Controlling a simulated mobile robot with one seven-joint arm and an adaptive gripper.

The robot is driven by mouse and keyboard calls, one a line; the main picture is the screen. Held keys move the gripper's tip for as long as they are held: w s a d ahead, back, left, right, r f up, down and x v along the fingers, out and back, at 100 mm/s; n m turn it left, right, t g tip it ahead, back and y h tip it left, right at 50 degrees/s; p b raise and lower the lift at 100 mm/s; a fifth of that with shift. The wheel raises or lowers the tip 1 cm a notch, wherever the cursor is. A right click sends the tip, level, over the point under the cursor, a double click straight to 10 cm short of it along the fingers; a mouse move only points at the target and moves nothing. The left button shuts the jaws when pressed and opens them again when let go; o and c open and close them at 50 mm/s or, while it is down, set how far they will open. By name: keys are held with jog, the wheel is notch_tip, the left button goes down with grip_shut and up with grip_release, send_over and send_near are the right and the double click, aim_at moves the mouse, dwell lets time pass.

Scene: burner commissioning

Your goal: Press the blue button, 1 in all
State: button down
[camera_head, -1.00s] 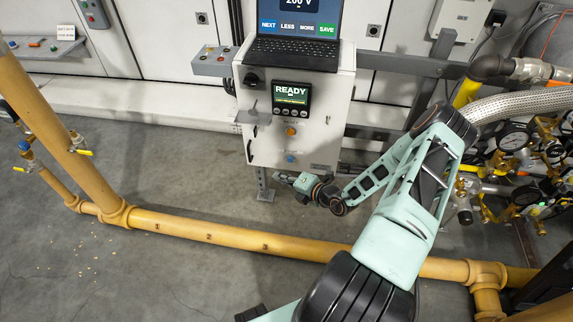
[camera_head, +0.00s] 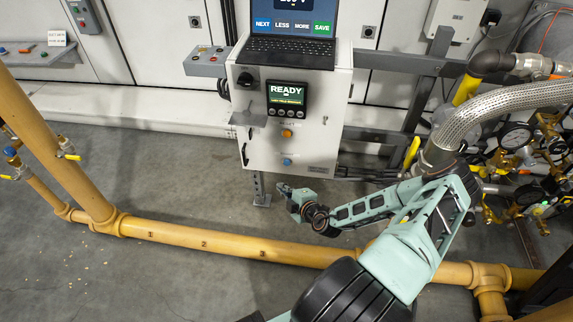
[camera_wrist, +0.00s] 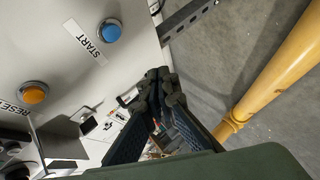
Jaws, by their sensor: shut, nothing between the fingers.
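The blue button (camera_head: 288,162) sits low on the front of the white control box (camera_head: 258,150), and no finger touches it. In the wrist view the blue button (camera_wrist: 111,32) is at the upper left, beside a label reading START. My gripper (camera_head: 281,187) is just below the box's lower edge, under the blue button and apart from it. In the wrist view my gripper (camera_wrist: 160,82) has its dark fingertips together with nothing between them.
An orange button (camera_head: 287,134), labelled RESET in the wrist view, is above the blue one. The box also has a READY display (camera_head: 287,95), a black knob (camera_head: 246,79) and a laptop (camera_head: 291,45) on top. A yellow pipe (camera_head: 180,236) crosses the floor in front.

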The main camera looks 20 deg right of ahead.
aim_at(284, 164)
jog(key=w+d+b, duration=0.4)
jog(key=w, duration=0.3)
jog(key=shift+d, duration=0.35)
dwell(1.2)
jog(key=shift+w+d, duration=0.2)
jog(key=shift+w, duration=0.1)
jog(key=shift+w+d, duration=0.35)
jog(key=shift+w, duration=0.1)
dwell(0.9)
jog(key=shift+s+r, duration=0.1)
jog(key=shift+s+a+p, duration=0.55)
jog(key=shift+s+p, duration=0.15)
jog(key=shift+p, duration=0.1)
